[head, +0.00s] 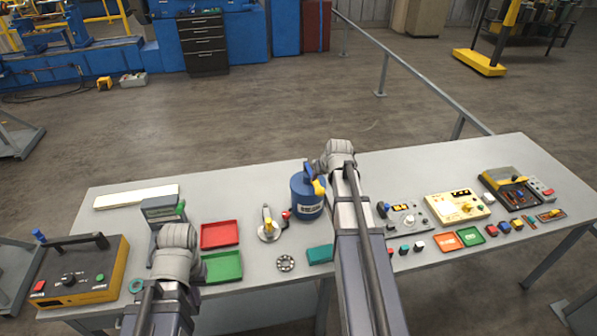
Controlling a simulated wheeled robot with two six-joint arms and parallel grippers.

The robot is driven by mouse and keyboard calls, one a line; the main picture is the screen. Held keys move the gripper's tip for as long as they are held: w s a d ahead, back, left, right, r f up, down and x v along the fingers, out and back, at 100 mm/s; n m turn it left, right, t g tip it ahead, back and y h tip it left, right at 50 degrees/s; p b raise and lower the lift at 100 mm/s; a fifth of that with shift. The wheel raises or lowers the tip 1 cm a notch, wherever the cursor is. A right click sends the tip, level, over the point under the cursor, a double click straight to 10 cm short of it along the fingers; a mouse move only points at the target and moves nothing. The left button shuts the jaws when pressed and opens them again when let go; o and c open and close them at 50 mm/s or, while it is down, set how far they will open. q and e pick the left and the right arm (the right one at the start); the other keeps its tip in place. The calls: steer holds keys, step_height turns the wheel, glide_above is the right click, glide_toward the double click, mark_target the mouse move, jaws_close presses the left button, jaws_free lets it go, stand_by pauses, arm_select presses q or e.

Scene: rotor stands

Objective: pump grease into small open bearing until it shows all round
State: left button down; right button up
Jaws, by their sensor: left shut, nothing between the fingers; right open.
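The small open bearing (286,263) lies flat on the bench, a ring with dark gaps between its balls. No grease can be made out on it at this size. A blue grease can (306,197) with a pale label, a blue top and a yellow part stands upright behind it. My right gripper (316,170) is open beside the can's top; its fingers are small, and I cannot tell whether they touch it. My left gripper (177,236) is shut and empty beside a grey device (163,209) with a green knob; its fingertips are mostly hidden.
A red tray (220,234) and a green tray (222,266) lie left of the bearing. A small stand with a yellow handle (268,225) and a teal block (320,254) are close by. Control boxes (457,206) crowd the right. The bench's back middle is clear.

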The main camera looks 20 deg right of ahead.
mark_target(318, 183)
steer(key=b+x, duration=0.9)
steer(key=x, duration=0.2)
stand_by(0.3)
jaws_close()
steer(key=shift+b, duration=0.3)
